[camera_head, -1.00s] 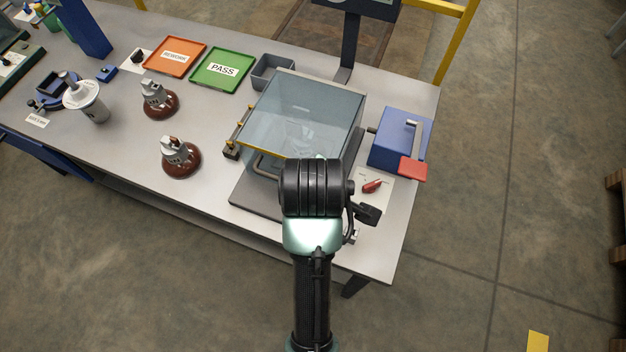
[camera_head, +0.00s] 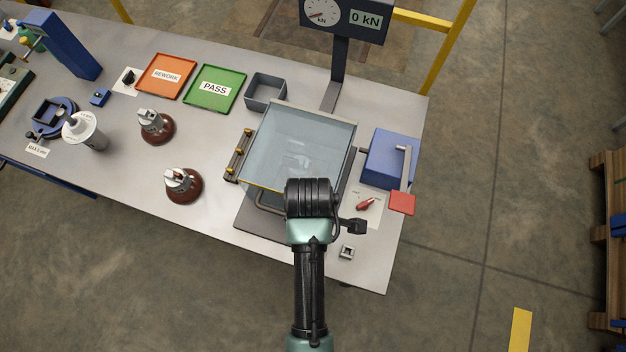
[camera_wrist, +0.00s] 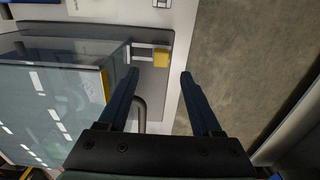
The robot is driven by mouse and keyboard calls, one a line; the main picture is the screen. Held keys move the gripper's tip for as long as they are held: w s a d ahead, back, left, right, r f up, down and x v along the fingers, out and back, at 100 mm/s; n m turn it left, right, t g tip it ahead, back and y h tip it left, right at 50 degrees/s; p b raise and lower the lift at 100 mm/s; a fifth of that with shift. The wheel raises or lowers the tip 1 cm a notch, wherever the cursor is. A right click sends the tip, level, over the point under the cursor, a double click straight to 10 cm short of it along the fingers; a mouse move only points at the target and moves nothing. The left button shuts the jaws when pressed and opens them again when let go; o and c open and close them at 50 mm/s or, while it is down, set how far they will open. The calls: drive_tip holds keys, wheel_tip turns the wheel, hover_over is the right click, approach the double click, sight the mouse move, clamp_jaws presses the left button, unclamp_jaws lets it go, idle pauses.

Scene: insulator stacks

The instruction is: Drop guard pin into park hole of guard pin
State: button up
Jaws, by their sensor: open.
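My gripper (camera_wrist: 160,76) is open in the wrist view, with two dark blue fingers spread apart and nothing between them. A small yellow block (camera_wrist: 160,58), perhaps the guard pin's head, lies just beyond the fingertips, near a pale bracket at the guard's corner. The clear guard box (camera_head: 300,140) stands on a dark base plate in the head view, and also fills the left of the wrist view (camera_wrist: 50,110). A small grey block with a dark opening (camera_head: 346,252), possibly the park hole, sits at the table's front right. My wrist hides the fingers in the head view.
A blue box (camera_head: 385,155) with a red-ended lever (camera_head: 402,202) stands right of the guard. A red switch (camera_head: 365,204) lies between. Two brown insulators (camera_head: 183,186) and the orange and green trays (camera_head: 215,88) are to the left. A gauge (camera_head: 345,15) reads 0 kN.

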drive_tip(key=shift+f, duration=0.7)
drive_tip(key=f, duration=0.2)
drive_tip(key=f+p, duration=0.1)
drive_tip(key=f, duration=0.1)
drive_tip(key=shift+s+d, duration=0.2)
drive_tip(key=shift+d, duration=0.1)
drive_tip(key=shift+f, duration=0.55)
drive_tip(key=shift+c, duration=0.3)
clamp_jaws()
